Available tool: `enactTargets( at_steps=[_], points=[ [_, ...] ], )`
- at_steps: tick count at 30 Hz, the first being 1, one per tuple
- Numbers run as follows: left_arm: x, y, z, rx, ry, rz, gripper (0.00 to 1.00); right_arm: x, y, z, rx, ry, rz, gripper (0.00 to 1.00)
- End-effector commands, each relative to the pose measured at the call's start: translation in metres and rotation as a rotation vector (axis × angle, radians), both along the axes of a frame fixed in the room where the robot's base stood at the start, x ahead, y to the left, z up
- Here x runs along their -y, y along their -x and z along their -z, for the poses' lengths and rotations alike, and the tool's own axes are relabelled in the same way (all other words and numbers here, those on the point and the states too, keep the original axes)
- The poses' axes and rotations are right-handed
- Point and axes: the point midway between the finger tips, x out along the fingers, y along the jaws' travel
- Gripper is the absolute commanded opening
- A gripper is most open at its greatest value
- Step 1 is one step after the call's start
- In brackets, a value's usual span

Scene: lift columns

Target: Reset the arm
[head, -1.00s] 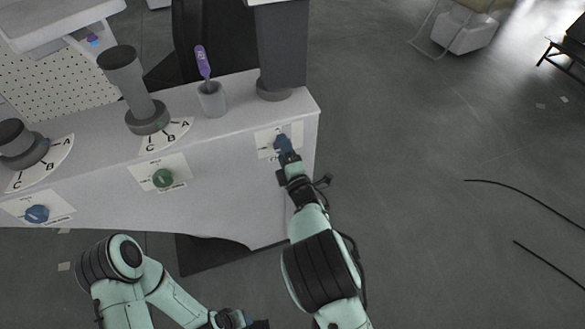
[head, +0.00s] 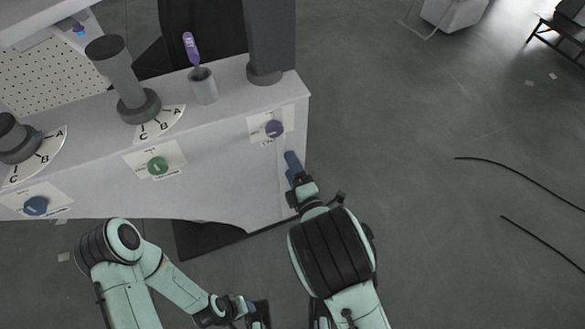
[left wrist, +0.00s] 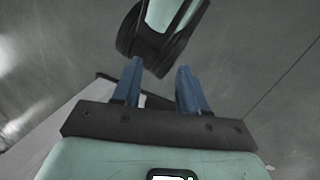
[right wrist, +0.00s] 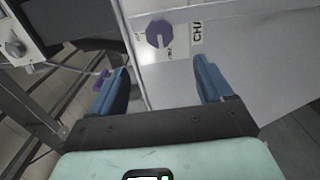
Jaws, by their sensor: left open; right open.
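My right gripper (head: 293,163) is in front of the grey bench's front face, just below and to the right of the purple knob (head: 274,129). In the right wrist view its blue fingers (right wrist: 164,88) are spread and empty, with the purple knob (right wrist: 159,34) ahead beyond them, apart from both. My left gripper (head: 256,307) is low at the bottom of the head view, away from the bench. In the left wrist view its fingers (left wrist: 159,85) are open with nothing between them; part of my other arm shows beyond.
The grey bench (head: 235,170) carries a green knob (head: 158,165) and a blue knob (head: 36,206) on its front. On top are dark levers (head: 120,75) with letter dials and a cup (head: 203,88) holding a purple-handled tool (head: 190,46). Floor to the right is mostly clear, with thin black cables.

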Motion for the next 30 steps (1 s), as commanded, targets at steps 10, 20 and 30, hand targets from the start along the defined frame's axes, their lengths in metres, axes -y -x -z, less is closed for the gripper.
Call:
enactTargets(
  at_steps=[10, 20, 30],
  points=[
    [0.0, 0.0, -0.001, 0.0, 0.0, 0.0, 0.43, 0.001, 0.0, 0.001, -0.007, -0.002, 0.003, 0.8],
    [0.005, 0.014, -0.054, -0.04, 0.015, 0.015, 0.43, 0.089, 0.055, 0.115, -0.62, -0.355, 0.325, 0.8],
    [0.012, 0.028, -0.123, -0.113, 0.042, 0.042, 0.43, 0.124, 0.245, 0.195, -1.384, -1.087, 1.106, 0.8]
  ],
)
